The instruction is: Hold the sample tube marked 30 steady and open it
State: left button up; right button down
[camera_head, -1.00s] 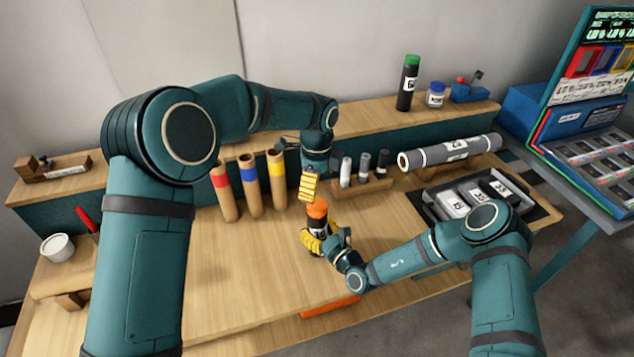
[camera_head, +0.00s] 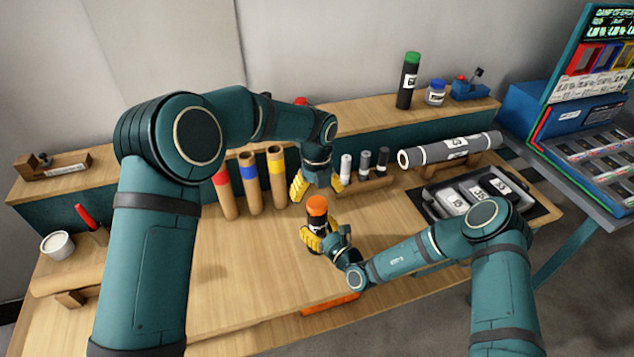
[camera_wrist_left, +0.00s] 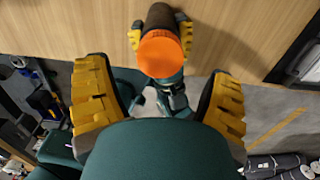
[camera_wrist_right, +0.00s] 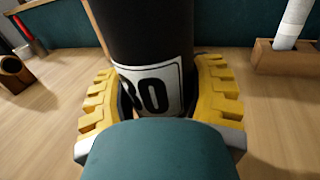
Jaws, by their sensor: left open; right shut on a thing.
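The sample tube (camera_head: 317,222) is black with an orange cap (camera_head: 317,206) and stands upright over the bench top. A white label (camera_wrist_right: 158,88) reading 30 shows in the right wrist view. My right gripper (camera_head: 312,240) is shut around the tube's lower body, with a yellow finger on each side. My left gripper (camera_head: 318,187) is above the cap, its yellow fingers spread wide and empty. In the left wrist view the orange cap (camera_wrist_left: 160,53) lies beyond the open fingers, apart from them. The cap sits on the tube.
Tubes with red, blue and yellow bands (camera_head: 250,185) stand left of the left gripper. A small rack (camera_head: 368,186) holding several tubes is to the right. A tray (camera_head: 432,206) lies farther right. The bench's left front (camera_head: 235,270) is clear.

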aim_at(317, 202)
pick_arm(q)
jog(key=shift+f, duration=2.05)
